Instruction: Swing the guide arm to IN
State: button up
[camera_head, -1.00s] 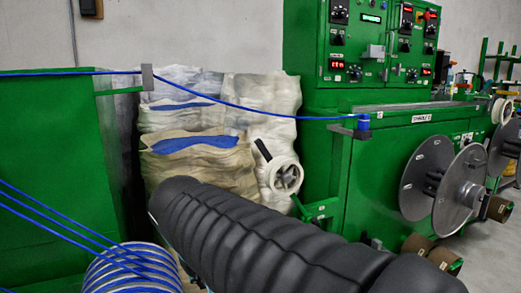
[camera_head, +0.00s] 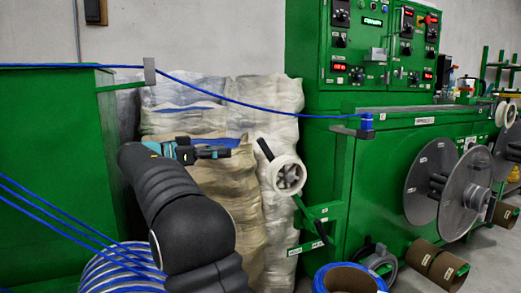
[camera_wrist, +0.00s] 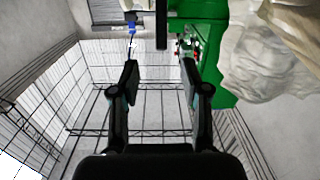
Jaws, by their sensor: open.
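The guide arm appears to be the dark slanted bar (camera_head: 311,219) with a white spoked wheel (camera_head: 287,174) and a black handle (camera_head: 264,149) at its upper end. It leans up and left from a green bracket (camera_head: 318,244) on the machine's left side. White labels on the bracket are too small to read. My gripper (camera_head: 222,149) is left of the handle, apart from it in the picture; the depth gap is unclear. In the wrist view my gripper (camera_wrist: 160,70) is open with nothing between its fingers. A dark vertical bar (camera_wrist: 161,25) shows beyond them; I cannot tell what it is.
A blue cable (camera_head: 240,103) runs above my gripper from a grey guide (camera_head: 150,76) to the green machine (camera_head: 385,150). Wrapped sacks (camera_head: 215,185) stand behind. A green cabinet (camera_head: 50,150) is left. A blue-wound spool (camera_head: 348,280) stands on the floor.

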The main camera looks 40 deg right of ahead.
aim_at(260, 146)
jog(key=shift+m, duration=0.3)
jog(key=x, duration=1.3)
jog(key=shift+d+r, duration=0.35)
jog(key=shift+g, duration=0.4)
grip_shut()
